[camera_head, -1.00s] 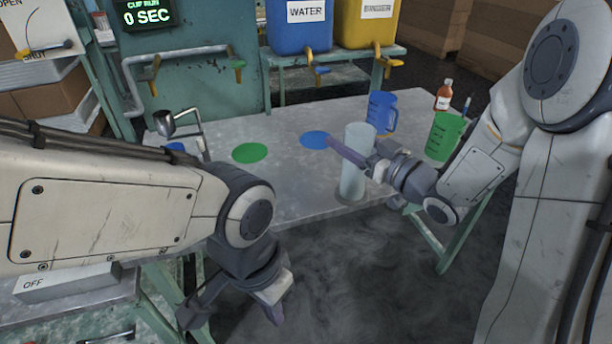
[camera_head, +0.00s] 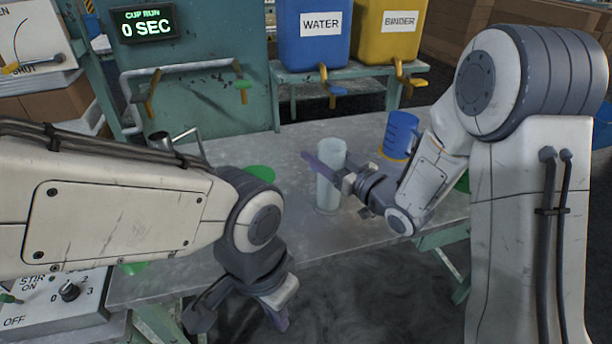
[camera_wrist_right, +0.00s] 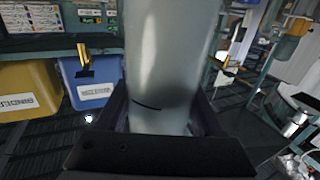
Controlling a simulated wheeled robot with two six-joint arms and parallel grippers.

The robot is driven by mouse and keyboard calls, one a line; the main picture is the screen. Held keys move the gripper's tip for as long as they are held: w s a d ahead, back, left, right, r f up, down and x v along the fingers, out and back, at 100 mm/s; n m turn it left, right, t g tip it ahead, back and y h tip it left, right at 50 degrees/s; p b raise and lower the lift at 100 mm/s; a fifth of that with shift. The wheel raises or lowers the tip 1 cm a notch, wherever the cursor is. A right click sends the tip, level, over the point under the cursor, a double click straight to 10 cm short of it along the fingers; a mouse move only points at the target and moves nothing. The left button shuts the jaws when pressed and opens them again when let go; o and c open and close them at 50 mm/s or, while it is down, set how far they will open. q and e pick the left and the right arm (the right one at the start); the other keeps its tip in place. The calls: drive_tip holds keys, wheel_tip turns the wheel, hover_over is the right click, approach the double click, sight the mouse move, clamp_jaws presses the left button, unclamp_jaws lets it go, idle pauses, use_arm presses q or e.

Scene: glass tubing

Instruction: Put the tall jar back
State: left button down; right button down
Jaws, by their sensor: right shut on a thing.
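The tall jar (camera_head: 328,190) is a pale, frosted, see-through cylinder. It stands upright at the front part of the grey table. My right gripper (camera_head: 326,168) is shut on it, with a finger showing on each side. In the right wrist view the jar (camera_wrist_right: 172,70) fills the middle between the two fingers (camera_wrist_right: 165,118). I cannot tell whether its base touches the table. My left gripper (camera_head: 262,312) hangs low in front of the table, away from the jar, and its fingers look spread and empty.
A green disc (camera_head: 260,173) lies on the table (camera_head: 250,210), partly behind my left arm. A blue jug (camera_head: 400,132) stands at the back right. Blue water (camera_head: 312,35) and yellow binder (camera_head: 388,30) tanks with taps stand behind. A stir switch box (camera_head: 60,300) is at lower left.

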drive_tip(key=w+a+f, duration=0.1)
drive_tip(key=a+f, duration=0.2)
drive_tip(key=f, duration=0.3)
drive_tip(key=shift+w+a+f, duration=0.15)
drive_tip(key=shift+w+a, duration=0.1)
drive_tip(key=shift+a, duration=0.1)
drive_tip(key=shift+f, duration=0.2)
unclamp_jaws()
